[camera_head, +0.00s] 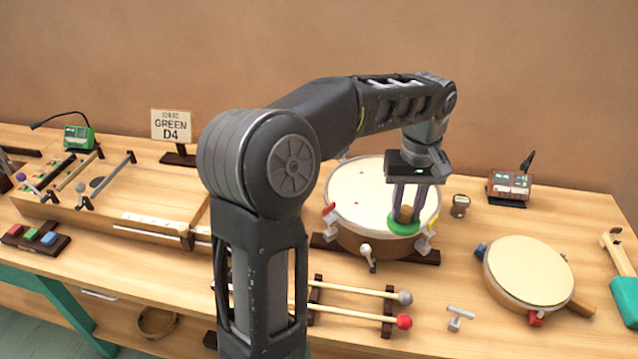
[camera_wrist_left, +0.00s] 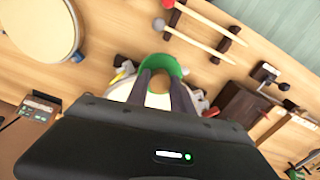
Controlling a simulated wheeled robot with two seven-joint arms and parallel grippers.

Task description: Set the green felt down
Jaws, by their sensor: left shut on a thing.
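My left gripper (camera_head: 406,212) points down over the right front part of a round drum with a cream head (camera_head: 375,185). It is shut on the green felt (camera_head: 404,228), a round green piece with a tan knob in its middle. The felt is at the drum's near right rim; I cannot tell whether it touches the head. In the left wrist view the green felt (camera_wrist_left: 164,62) shows between the fingers (camera_wrist_left: 160,85), and most of the drum is hidden behind the gripper. My right gripper is not in view.
A sign reading GREEN D4 (camera_head: 171,126) stands at the back left. A second drum (camera_head: 527,270) lies at the right. Two mallets (camera_head: 355,300) rest on a rack in front. A small T-shaped metal key (camera_head: 459,316) lies beside them. A small dark device (camera_head: 509,187) stands behind.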

